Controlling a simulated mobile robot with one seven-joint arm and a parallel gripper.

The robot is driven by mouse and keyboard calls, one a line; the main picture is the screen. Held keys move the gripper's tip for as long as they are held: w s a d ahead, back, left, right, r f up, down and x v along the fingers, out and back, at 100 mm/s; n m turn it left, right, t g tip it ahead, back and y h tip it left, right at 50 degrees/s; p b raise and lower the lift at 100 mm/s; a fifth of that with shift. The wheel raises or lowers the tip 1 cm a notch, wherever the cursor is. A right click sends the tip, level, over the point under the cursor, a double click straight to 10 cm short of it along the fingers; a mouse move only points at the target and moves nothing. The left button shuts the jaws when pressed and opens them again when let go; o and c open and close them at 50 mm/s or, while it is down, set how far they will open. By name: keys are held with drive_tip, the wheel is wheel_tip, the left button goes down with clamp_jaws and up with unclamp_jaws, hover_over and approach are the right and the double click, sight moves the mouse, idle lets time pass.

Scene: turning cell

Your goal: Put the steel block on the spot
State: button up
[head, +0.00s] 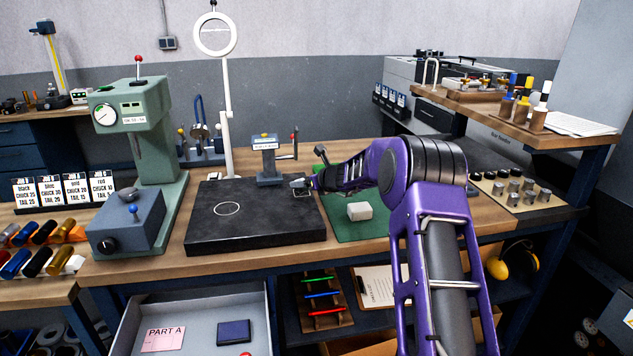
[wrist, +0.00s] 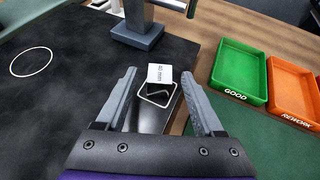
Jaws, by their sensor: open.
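The steel block (wrist: 148,120) appears as a dark, shiny shape between my fingers, with a small white "40 mm" label (wrist: 160,74) at its far end. A pale rounded outline shows just before the label; I cannot tell whether it is on the block or on the plate. My gripper (wrist: 158,82) is open, with a finger on either side and a gap at each. In the head view my gripper (head: 303,186) is low over the right side of the black plate (head: 265,235). A white circle, seemingly the spot (head: 227,208), lies bare at the plate's left; it also shows in the wrist view (wrist: 31,61).
A small grey stand (head: 266,165) rises behind my gripper. A green GOOD tray (wrist: 240,76) and an orange REWORK tray (wrist: 293,92) are to the right. The plate between block and circle is clear.

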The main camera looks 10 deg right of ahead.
drive_tip(key=b+v, duration=0.1)
drive_tip(key=v, duration=1)
